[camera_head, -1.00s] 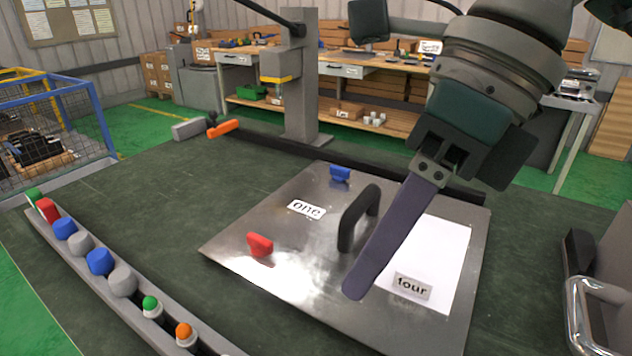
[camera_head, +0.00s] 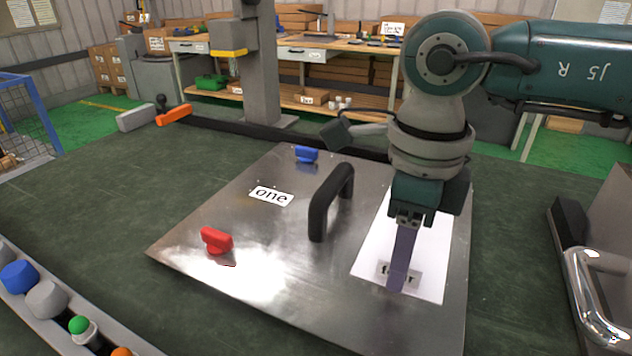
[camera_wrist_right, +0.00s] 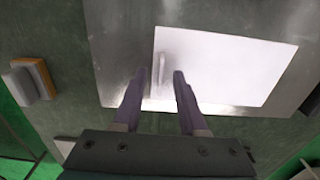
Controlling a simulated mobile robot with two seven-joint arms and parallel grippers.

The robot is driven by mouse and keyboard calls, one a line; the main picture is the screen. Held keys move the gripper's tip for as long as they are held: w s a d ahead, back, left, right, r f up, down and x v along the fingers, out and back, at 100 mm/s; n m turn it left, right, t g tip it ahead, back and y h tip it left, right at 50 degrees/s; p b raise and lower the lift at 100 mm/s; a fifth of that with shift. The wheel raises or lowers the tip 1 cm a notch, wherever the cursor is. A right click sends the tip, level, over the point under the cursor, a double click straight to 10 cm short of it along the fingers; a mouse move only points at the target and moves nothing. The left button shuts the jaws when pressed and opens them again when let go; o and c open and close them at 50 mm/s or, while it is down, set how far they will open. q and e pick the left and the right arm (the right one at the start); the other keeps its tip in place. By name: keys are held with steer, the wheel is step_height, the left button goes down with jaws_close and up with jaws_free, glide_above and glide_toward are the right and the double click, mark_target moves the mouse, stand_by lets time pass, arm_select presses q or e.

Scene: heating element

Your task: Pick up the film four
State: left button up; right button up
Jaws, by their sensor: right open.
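The film four is a white sheet (camera_head: 432,258) lying on the right part of a shiny metal plate (camera_head: 275,265). Its "four" label (camera_head: 413,279) is near the sheet's front edge, and its middle letters are hidden behind my right finger. My right gripper (camera_head: 397,286) points down over the label, with nothing held. In the right wrist view its two purple fingers (camera_wrist_right: 159,72) are apart, with the white sheet (camera_wrist_right: 235,70) beyond them. I cannot tell whether the fingertips touch the sheet. My left gripper is not in view.
A black handle (camera_head: 328,200) stands on the plate left of the sheet. A red knob (camera_head: 216,240), a blue knob (camera_head: 306,154) and a "one" label (camera_head: 271,196) are further left. A metal box with a shiny handle (camera_head: 590,290) stands at right.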

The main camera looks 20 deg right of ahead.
steer(key=shift+f, duration=0.3)
jaws_close()
stand_by(0.5)
